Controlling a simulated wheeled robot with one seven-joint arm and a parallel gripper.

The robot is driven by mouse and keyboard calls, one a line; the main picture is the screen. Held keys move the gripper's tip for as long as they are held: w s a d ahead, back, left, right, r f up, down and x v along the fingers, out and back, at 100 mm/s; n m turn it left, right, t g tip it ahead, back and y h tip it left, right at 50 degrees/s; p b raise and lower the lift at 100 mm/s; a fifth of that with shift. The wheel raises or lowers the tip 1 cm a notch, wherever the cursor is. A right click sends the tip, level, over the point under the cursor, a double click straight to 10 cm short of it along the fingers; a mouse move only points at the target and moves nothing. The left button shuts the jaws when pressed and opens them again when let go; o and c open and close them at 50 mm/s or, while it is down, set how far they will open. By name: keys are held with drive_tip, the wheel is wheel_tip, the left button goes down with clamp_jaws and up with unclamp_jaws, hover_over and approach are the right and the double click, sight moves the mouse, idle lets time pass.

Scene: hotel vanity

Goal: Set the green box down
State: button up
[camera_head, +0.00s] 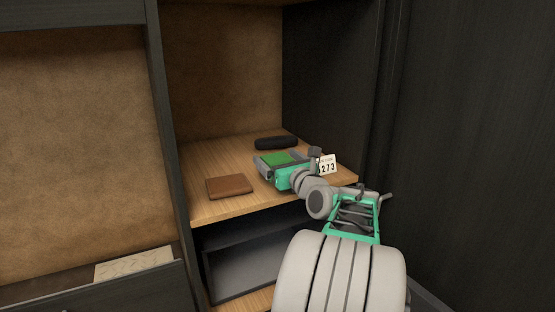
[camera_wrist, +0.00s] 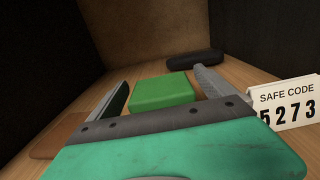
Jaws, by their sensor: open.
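The green box (camera_wrist: 163,92) lies flat on the wooden shelf, and in the wrist view it sits between my two open fingers with a visible gap on each side. It also shows in the head view (camera_head: 275,158), partly hidden by my gripper. My gripper (camera_wrist: 160,88) is open, low over the shelf, its fingers reaching along both sides of the box. In the head view my gripper (camera_head: 272,160) reaches in from the front right. The box's near lower edge is hidden behind the gripper body.
A brown wallet (camera_head: 230,186) lies left of the box on the shelf (camera_head: 210,160). A black case (camera_head: 276,143) lies behind it. A white safe code card (camera_head: 328,165) stands to the right, close to my gripper. A dark side wall (camera_head: 335,80) bounds the right.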

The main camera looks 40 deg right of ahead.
drive_tip(key=shift+r, duration=0.2)
drive_tip(key=b+v, duration=0.3)
drive_tip(key=v, duration=0.9)
